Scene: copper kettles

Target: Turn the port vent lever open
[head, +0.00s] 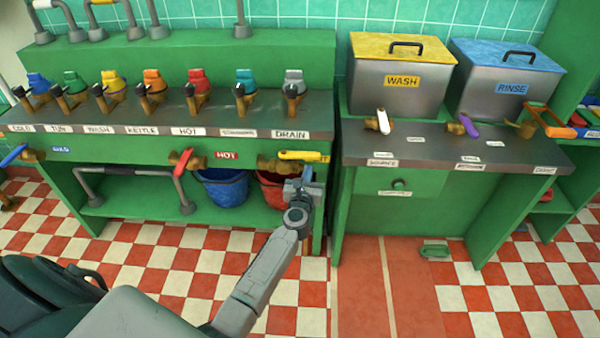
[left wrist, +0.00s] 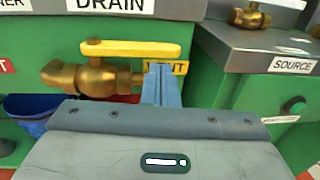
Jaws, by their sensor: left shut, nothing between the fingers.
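A yellow lever (head: 303,155) sits on a brass valve (head: 272,164) on the green bench front, below the DRAIN sign. The lever lies level and points right; it also shows in the left wrist view (left wrist: 125,49). A yellow label (left wrist: 180,68) behind its right end is partly hidden, with only its last letters showing. My left gripper (head: 307,174) is shut and empty. In the left wrist view its fingertips (left wrist: 162,70) are just below the lever's right end; I cannot tell whether they touch it. My right gripper is not in view.
A red-levered HOT valve (head: 188,160) and a blue-levered COLD valve (head: 14,156) are further left. A blue bucket (head: 222,188) and a red bucket (head: 272,190) stand below. The bench with WASH (head: 385,90) and RINSE (head: 490,95) tanks is right, across a narrow gap.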

